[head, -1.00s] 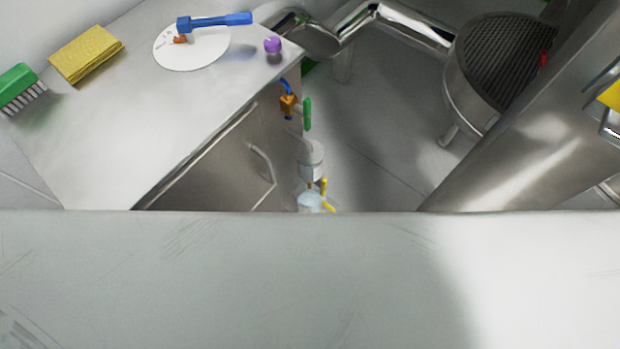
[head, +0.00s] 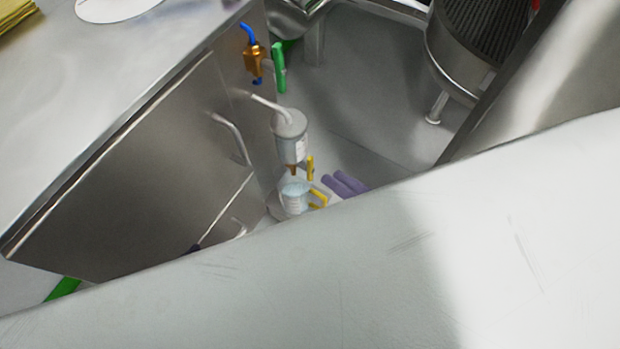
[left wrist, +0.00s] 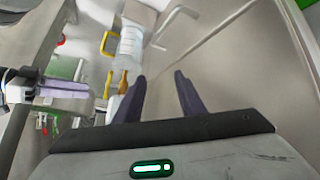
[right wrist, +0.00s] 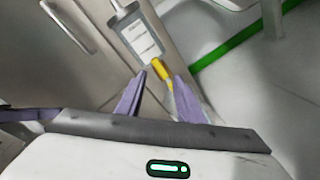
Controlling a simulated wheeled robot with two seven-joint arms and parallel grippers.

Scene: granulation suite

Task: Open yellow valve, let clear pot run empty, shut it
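The clear pot (head: 290,138), with a grey lid and a label, hangs upright beside the cabinet; it also shows in the right wrist view (right wrist: 137,35). A brass outlet (head: 293,170) is under it, and the yellow valve lever (head: 310,167) is beside the outlet. My left gripper (left wrist: 160,76) is open and empty near the brass outlet (left wrist: 123,80).
A steel cabinet (head: 120,170) with bar handles stands at left. A large pale surface hides the lower part of the head view.

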